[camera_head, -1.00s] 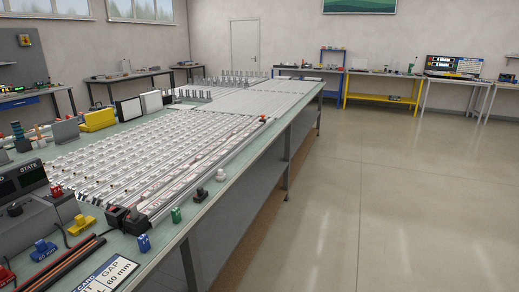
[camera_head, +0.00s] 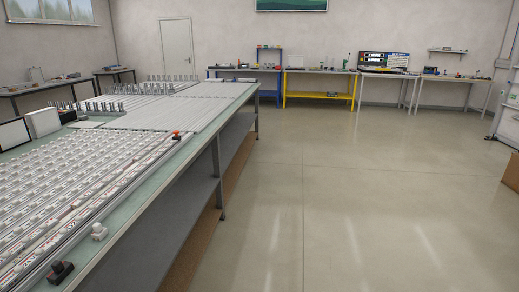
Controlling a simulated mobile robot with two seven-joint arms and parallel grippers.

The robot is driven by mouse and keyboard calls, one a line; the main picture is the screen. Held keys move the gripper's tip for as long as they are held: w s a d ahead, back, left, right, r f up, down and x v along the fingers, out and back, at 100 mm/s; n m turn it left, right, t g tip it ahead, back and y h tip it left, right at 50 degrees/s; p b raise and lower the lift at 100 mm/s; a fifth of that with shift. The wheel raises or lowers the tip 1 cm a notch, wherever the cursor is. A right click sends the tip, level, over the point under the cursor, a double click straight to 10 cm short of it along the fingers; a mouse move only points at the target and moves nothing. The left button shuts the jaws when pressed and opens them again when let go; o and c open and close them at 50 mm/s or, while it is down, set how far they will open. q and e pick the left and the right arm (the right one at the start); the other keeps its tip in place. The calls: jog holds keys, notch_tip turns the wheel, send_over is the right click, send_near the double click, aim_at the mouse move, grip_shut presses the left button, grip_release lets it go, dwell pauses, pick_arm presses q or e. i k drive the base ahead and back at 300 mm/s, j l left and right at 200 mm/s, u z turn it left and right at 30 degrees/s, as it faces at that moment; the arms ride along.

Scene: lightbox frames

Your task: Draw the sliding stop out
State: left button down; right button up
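The long workbench (camera_head: 150,222) runs from the lower left toward the back, with rows of light strips on its top. A rail runs along its right side. A small orange-red piece (camera_head: 176,134) sits near this rail, farther along. A dark block (camera_head: 60,271) lies at the near end, low in the view, and a white knobbed piece (camera_head: 99,231) stands near the bench's right edge. I cannot tell which of these, if any, is the sliding stop. Neither of my grippers is in view.
Open floor (camera_head: 350,205) lies right of the workbench. A yellow-framed table (camera_head: 320,95) and other tables line the back wall. A cardboard box (camera_head: 511,171) stands at the right edge. Rows of upright pegs (camera_head: 100,106) stand on the bench's far part.

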aim_at(176, 137)
jog(key=i+z, duration=0.15)
jog(key=i, duration=1.2)
jog(key=i+l+u, duration=0.2)
jog(key=i, duration=0.4)
jog(key=i+u, duration=0.25)
jog(key=i, duration=0.35)
jog(key=i+u, duration=0.2)
jog(key=u, duration=0.25)
jog(key=i+l+u, duration=0.1)
jog(key=u, duration=0.3)
jog(key=i+l+u, duration=0.15)
jog(key=u, duration=0.3)
jog(key=i, duration=0.05)
